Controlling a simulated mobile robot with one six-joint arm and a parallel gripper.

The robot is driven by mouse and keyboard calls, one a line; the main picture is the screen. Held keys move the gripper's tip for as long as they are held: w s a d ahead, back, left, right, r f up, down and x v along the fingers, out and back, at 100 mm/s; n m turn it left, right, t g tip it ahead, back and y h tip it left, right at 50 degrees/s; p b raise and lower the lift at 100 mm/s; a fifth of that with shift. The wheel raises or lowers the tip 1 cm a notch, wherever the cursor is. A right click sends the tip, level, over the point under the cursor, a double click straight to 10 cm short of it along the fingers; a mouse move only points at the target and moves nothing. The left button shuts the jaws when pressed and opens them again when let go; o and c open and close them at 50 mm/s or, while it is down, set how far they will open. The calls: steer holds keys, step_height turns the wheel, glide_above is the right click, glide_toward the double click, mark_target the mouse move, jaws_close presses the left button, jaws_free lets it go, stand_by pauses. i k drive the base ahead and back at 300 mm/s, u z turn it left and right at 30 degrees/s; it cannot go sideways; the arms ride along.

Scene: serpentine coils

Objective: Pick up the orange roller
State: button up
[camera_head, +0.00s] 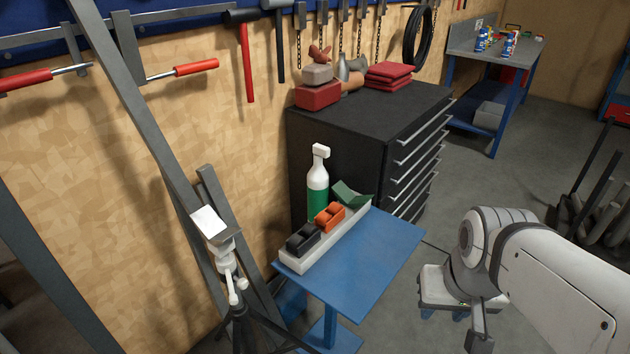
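The orange roller (330,216) sits in a light grey tray (296,264) along the back-left edge of the blue table (365,262). A black roller-like piece (303,238) lies in front of it in the same tray, and a green piece (351,194) lies behind it. My gripper (479,331) hangs at the lower right, to the right of the table and well apart from the roller. Its fingers are small and partly cut off by the lower edge, so their opening does not show.
A green spray bottle with a white top (318,184) stands beside the tray, close to the roller. A black drawer cabinet (365,125) stands behind the table. A tripod with a white head (229,268) stands at the left. The table's right part is bare.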

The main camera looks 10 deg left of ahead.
mark_target(336, 219)
steer(key=u, duration=0.15)
steer(key=i, duration=1)
steer(key=u, duration=0.05)
